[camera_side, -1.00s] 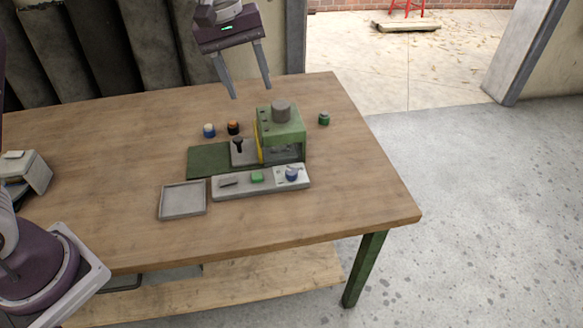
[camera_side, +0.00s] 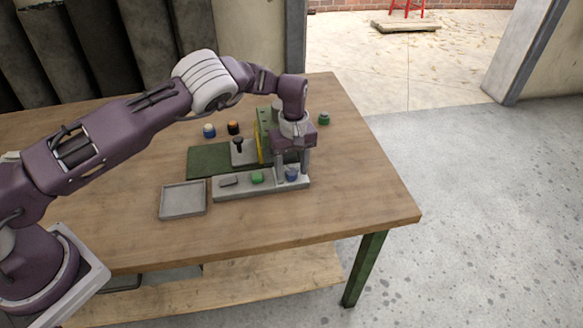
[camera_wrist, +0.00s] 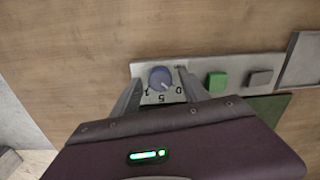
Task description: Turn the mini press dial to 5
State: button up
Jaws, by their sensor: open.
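The mini press (camera_side: 264,125) is a green machine on the table, partly hidden behind my gripper in the side view. Its control strip (camera_side: 240,190) in front holds a blue dial (camera_side: 292,175) at the right end. In the wrist view the dial (camera_wrist: 160,77) is a round blue knob on a light plate with printed numbers, among them 0 and 5. A light mark on the knob is toward its lower right. My gripper (camera_side: 292,175) points down over the dial. In the wrist view its fingers (camera_wrist: 160,88) are open, one on each side of the knob, apart from it.
A green button (camera_side: 257,178) and a grey switch (camera_side: 229,181) sit left of the dial on the strip. An empty grey tray (camera_side: 183,200) lies further left. The table front is clear.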

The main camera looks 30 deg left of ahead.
grip_shut()
jog(key=shift+m, duration=0.3)
jog(key=m, duration=0.3)
jog(key=shift+m, duration=2.5)
jog(key=shift+d, duration=0.1)
grip_release()
